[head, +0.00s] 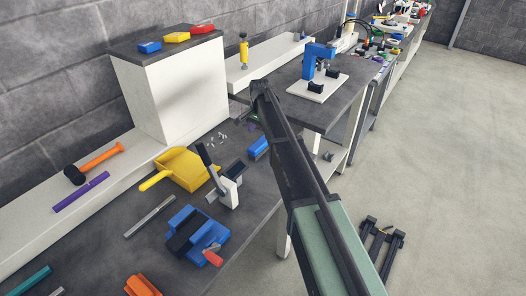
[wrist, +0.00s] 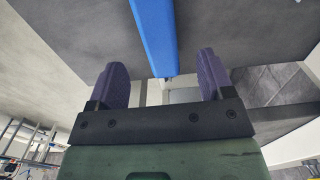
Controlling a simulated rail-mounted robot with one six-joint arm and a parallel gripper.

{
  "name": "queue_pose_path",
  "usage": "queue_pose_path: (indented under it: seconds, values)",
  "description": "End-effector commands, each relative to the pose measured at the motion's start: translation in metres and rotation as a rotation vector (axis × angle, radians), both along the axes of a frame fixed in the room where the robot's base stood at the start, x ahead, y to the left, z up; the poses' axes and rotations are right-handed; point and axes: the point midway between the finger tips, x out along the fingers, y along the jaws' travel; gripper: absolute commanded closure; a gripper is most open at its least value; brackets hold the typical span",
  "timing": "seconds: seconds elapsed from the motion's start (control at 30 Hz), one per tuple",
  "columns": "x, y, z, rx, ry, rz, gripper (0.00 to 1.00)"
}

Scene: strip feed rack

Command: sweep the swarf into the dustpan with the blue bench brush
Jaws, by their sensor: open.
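The blue bench brush (head: 259,148) lies on the dark bench, partly hidden behind my arm in the head view. In the wrist view, the brush (wrist: 154,35) is a long blue bar reaching in from the top edge, its near end between the lines of my fingers. My gripper (wrist: 162,78) is open, a purple-grey finger on each side, neither seen touching the brush. In the head view my arm mostly hides it. The yellow dustpan (head: 187,168) lies on the bench, handle toward the left. Small pale swarf bits (head: 219,138) lie between dustpan and brush.
A white-and-grey lever clamp (head: 230,188) stands close to the dustpan and brush. A blue vise-like block (head: 198,231) sits nearer. A white cabinet (head: 170,85) rises behind. A raised table with a blue press (head: 314,58) is at the right.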

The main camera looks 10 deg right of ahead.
Motion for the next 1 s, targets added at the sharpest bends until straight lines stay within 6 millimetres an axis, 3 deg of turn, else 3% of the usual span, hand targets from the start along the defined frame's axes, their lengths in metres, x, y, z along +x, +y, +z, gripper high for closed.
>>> queue_pose_path:
  seconds: [0.03, 0.3, 0.57, 0.83, 1.0]
  values:
    - [0.0, 0.0, -0.022, 0.0, 0.0, 0.0, 0.26]
    - [0.0, 0.0, -0.033, 0.0, 0.0, 0.001, 0.26]
    - [0.0, 0.0, -0.081, 0.0, 0.0, 0.002, 0.26]
    - [0.0, 0.0, -0.079, 0.0, 0.0, 0.002, 0.26]
    - [-0.001, 0.0, -0.079, 0.0, 0.0, 0.002, 0.52]
